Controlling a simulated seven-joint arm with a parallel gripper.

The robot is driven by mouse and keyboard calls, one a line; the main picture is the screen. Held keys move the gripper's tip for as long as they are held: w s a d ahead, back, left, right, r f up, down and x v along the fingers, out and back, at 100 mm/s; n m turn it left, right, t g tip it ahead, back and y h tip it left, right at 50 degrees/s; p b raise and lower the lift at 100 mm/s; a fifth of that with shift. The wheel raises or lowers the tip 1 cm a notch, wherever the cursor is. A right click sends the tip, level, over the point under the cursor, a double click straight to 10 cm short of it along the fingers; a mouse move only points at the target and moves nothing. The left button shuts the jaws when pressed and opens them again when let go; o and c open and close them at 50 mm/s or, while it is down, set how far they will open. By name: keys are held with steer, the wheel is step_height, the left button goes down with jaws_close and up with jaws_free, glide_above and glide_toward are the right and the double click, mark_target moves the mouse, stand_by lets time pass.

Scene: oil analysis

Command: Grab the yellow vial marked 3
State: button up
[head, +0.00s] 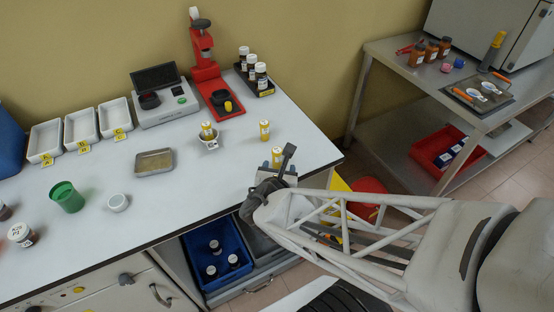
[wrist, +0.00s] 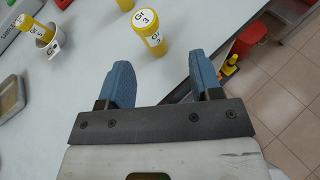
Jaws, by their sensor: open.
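The yellow vial marked 3 (wrist: 151,36) stands upright on the bench, its white cap reading "Gr 3". It is just beyond my open gripper (wrist: 162,66), roughly in line with the gap between the blue fingers and apart from them. In the head view, this vial (head: 277,155) is the yellow one nearest my gripper (head: 276,170), near the bench's right end. Nothing is between the fingers.
Another yellow vial (head: 264,130) stands just behind. A third yellow vial (head: 207,130) sits in a small white cup (head: 210,145) to the left. A metal tray (head: 154,162) lies further left. The bench's front edge is close to my gripper.

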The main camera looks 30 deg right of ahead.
mark_target(277, 161)
steer(key=shift+w+a+f+n, duration=0.2)
steer(key=shift+a+f+n, duration=0.2)
steer(key=shift+f+n, duration=0.35)
steer(key=shift+w+d+r, duration=0.1)
steer(key=shift+x, duration=1.2)
steer(key=shift+w, duration=0.1)
steer(key=shift+x, duration=2.45)
steer(key=shift+w+r, duration=0.1)
steer(key=shift+c, duration=0.4)
steer(key=c, duration=0.9)
steer(key=shift+r, duration=0.1)
